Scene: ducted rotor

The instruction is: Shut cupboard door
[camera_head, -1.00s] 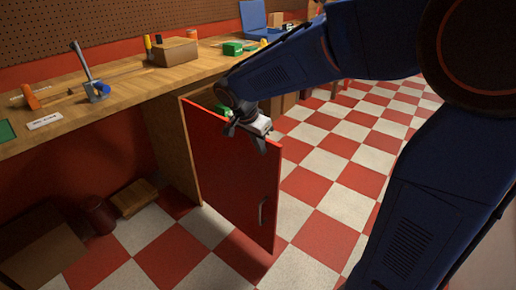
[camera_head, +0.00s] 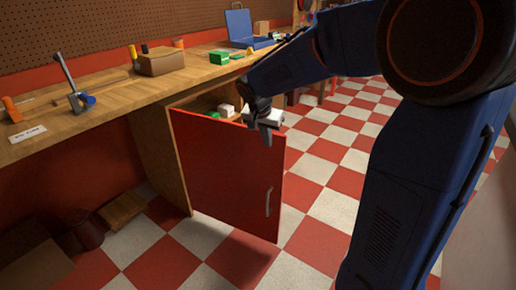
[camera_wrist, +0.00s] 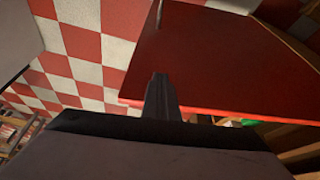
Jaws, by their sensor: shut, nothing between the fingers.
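The red cupboard door (camera_head: 225,170) stands open, swung out from the wooden cupboard (camera_head: 160,150) under the workbench. Its metal handle (camera_head: 268,202) is near the free edge. In the wrist view the door (camera_wrist: 220,60) fills the upper right, with its edge running across the middle. My gripper (camera_head: 265,132) is shut and empty at the door's top edge, towards its free side. In the wrist view its fingers (camera_wrist: 161,98) overlap the door edge. I cannot tell whether they touch it.
Behind the door, the cupboard holds a white item (camera_head: 226,110) and a green item (camera_head: 213,114). The checkered floor (camera_head: 310,195) right of the door is clear.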

